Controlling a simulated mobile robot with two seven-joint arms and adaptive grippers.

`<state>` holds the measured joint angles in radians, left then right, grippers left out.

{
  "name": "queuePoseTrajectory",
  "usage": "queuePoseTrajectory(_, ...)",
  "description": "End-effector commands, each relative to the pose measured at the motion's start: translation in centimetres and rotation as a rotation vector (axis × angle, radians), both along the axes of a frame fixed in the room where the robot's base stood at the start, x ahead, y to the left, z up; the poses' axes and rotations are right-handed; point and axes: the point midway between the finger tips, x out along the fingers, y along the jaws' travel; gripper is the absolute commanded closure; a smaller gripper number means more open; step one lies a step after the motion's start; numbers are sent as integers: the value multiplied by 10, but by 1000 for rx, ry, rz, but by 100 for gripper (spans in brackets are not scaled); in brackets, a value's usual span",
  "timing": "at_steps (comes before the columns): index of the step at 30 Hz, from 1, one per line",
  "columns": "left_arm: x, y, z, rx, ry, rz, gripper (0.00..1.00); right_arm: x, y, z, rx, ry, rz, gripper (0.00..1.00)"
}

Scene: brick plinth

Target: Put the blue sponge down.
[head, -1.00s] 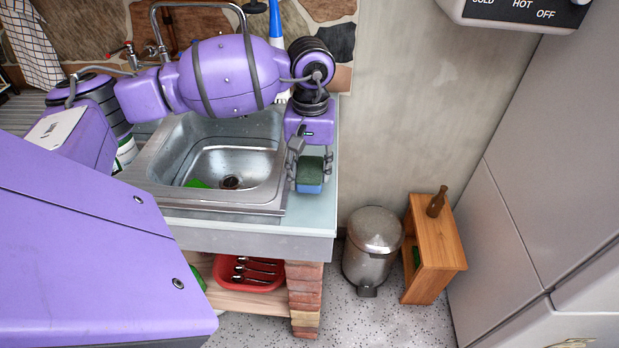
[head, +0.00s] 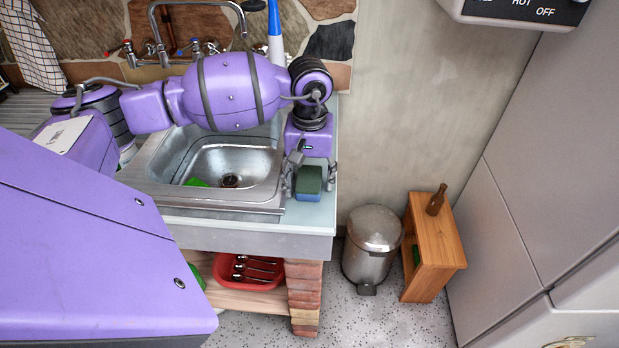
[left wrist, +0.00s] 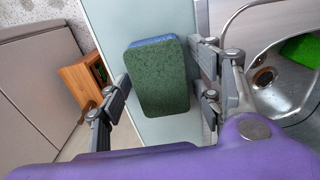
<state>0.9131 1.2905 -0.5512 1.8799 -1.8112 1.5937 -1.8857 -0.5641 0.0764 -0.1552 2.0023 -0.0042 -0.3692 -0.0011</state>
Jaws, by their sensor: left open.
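The blue sponge (head: 308,182) has a dark green top and a blue underside. It sits on the pale counter strip (head: 318,215) right of the sink, apparently resting on it. My left gripper (head: 310,177) is open, with its fingers on either side of the sponge. In the left wrist view the sponge (left wrist: 158,80) lies between the spread fingers (left wrist: 163,98). A gap shows on the left finger's side; the right fingers are close to the sponge, and I cannot tell if they touch. My right gripper is not in view.
The steel sink (head: 232,165) lies just left, with a green item (head: 196,182) in it. A blue and white bottle (head: 275,35) stands behind. The counter's front edge is close. Below are a red cutlery tray (head: 245,275), a steel bin (head: 372,240) and a wooden stool (head: 434,240).

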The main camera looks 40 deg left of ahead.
Motion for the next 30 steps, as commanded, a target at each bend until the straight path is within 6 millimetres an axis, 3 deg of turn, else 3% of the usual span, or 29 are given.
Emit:
queuePoseTrajectory(8,1,1,15,2,-3,1,40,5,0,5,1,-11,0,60)
queuePoseTrajectory(21,1,0,102,1,-2,1,40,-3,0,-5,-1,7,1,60)
queuePoseTrajectory(30,0,0,124,1,1,1,40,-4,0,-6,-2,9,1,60)
